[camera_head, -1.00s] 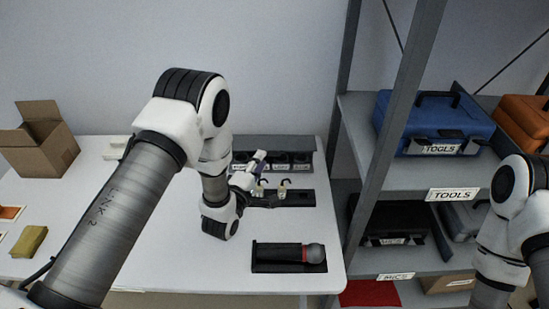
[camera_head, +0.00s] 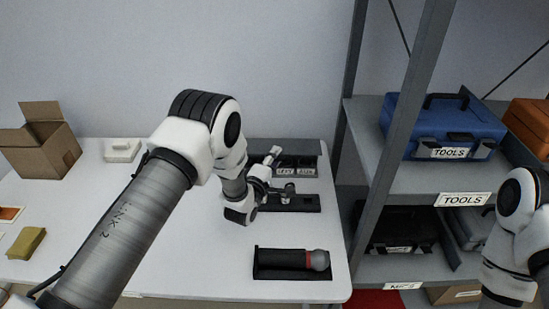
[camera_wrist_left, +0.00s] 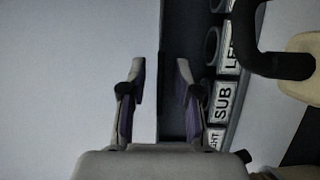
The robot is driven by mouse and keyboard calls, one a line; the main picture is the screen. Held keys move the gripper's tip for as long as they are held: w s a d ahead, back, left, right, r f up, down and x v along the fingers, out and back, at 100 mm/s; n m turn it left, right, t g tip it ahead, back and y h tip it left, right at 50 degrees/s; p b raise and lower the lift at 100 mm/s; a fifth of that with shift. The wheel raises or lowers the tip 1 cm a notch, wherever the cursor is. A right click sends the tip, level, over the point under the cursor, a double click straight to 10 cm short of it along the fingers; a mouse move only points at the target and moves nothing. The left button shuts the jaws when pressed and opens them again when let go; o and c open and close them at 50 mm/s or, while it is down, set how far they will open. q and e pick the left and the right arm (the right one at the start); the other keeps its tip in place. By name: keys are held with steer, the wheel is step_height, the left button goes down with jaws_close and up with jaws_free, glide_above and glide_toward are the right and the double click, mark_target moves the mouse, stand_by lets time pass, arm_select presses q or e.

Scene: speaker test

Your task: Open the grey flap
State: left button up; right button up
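The grey flap seems to be the flat grey strip (camera_head: 300,147) along the back of a dark socket box on the white table (camera_head: 200,250); I cannot tell its angle. Labelled sockets show below it. The left wrist view shows labels (camera_wrist_left: 222,102) reading "SUB" and part of others, with a dark grey panel (camera_wrist_left: 180,25) beside them. My left gripper (camera_head: 272,157) is over the left part of the box. In the left wrist view my left gripper (camera_wrist_left: 162,70) is open and empty, its fingers either side of the panel's edge; contact is unclear. My right gripper is out of frame.
A cream plug with a black curved cable (camera_wrist_left: 302,70) is close right of the fingers. A dark holder (camera_head: 308,203) stands in front of the box, and a microphone (camera_head: 318,260) lies in a black tray nearer. A metal shelf (camera_head: 425,180) stands to the right.

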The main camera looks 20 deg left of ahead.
arm_select(q)
jaws_close()
steer(key=shift+r, duration=0.1)
